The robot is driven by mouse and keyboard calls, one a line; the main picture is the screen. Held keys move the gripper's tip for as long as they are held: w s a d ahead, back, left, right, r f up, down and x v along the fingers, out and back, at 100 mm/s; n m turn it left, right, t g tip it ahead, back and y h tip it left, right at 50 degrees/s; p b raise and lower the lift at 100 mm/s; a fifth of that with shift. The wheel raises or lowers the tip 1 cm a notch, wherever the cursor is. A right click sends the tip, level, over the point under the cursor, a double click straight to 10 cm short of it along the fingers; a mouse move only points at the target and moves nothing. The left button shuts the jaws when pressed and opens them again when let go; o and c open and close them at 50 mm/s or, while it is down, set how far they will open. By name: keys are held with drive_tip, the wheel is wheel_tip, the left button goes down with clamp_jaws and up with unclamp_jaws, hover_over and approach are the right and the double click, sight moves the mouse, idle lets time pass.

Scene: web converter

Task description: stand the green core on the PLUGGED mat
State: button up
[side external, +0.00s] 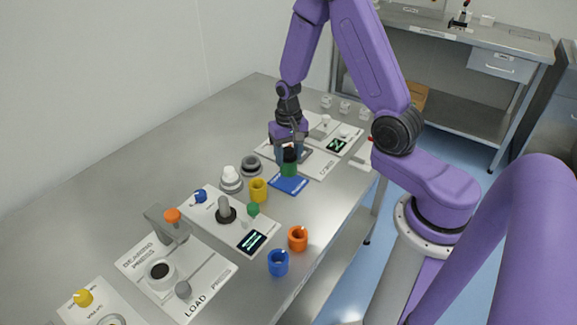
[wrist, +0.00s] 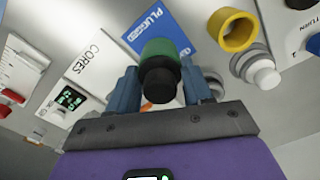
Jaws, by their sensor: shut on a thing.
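The green core (side external: 289,169) is upright with a black plug (side external: 290,154) in its upper end. My gripper (side external: 290,150) is shut on it from above. In the wrist view the green core (wrist: 165,47) and black plug (wrist: 160,86) sit between the two blue fingers (wrist: 158,88). The blue PLUGGED mat (side external: 288,186) lies under and just in front of the core in the side view. The mat (wrist: 150,25) shows behind the core in the wrist view, its lettering partly hidden. I cannot tell whether the core touches the mat.
A yellow core (side external: 258,191) stands left of the mat. An orange core (side external: 297,239) and a blue core (side external: 278,263) stand near the front edge. The bearing press (side external: 168,222) and a panel with a screen (side external: 251,241) are at left. The CORES panel (wrist: 85,62) is beside the mat.

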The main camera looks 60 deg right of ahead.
sight(288, 164)
drive_tip(key=shift+f, duration=1.9)
drive_tip(key=shift+f, duration=0.15)
drive_tip(key=o, duration=1)
drive_tip(key=shift+c, duration=0.2)
